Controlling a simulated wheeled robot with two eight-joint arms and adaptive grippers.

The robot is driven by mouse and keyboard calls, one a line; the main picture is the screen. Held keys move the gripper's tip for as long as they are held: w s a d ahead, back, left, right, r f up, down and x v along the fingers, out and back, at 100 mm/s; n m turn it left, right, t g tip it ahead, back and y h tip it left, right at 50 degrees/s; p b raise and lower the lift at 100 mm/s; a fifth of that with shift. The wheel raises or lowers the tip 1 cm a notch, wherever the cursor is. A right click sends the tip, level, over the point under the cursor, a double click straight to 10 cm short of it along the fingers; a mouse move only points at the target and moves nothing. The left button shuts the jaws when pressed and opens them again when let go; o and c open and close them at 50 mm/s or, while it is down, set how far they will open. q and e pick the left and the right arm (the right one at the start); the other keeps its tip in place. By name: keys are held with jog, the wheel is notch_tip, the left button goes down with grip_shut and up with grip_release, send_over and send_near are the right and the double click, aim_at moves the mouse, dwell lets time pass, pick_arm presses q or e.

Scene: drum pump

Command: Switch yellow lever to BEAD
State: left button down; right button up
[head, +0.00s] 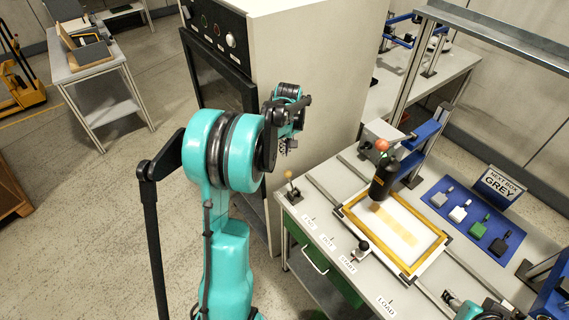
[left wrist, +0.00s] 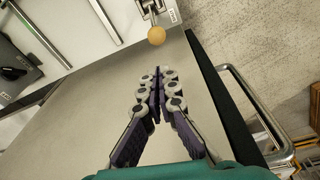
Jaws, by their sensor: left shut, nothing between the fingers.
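The yellow lever has a round yellow knob (head: 289,174) on a short stem, at the near left corner of the white bench. The knob also shows in the left wrist view (left wrist: 156,35), at the top, just beyond my fingertips and apart from them. My left gripper (head: 285,148) hangs beside the tall cabinet, above and behind the knob in the head view. In the left wrist view its two fingers (left wrist: 157,72) meet at the tips, shut and empty. My right gripper's fingers are not visible.
A second lever with a dark knob (head: 362,246) stands on the bench's front strip. A yellow frame (head: 436,239) lies behind it, under a black cylinder (head: 382,178). A blue mat (head: 444,216) holds several small blocks. The tall cabinet (head: 310,90) stands close to my left gripper.

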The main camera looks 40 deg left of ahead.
pick_arm(q)
jog(key=b, duration=0.2)
send_near(290, 181)
jog(key=w+a+f, duration=0.3)
jog(key=a+f, duration=0.2)
jog(key=f, duration=0.1)
jog(key=shift+r, duration=0.15)
jog(key=shift+s+r, duration=0.1)
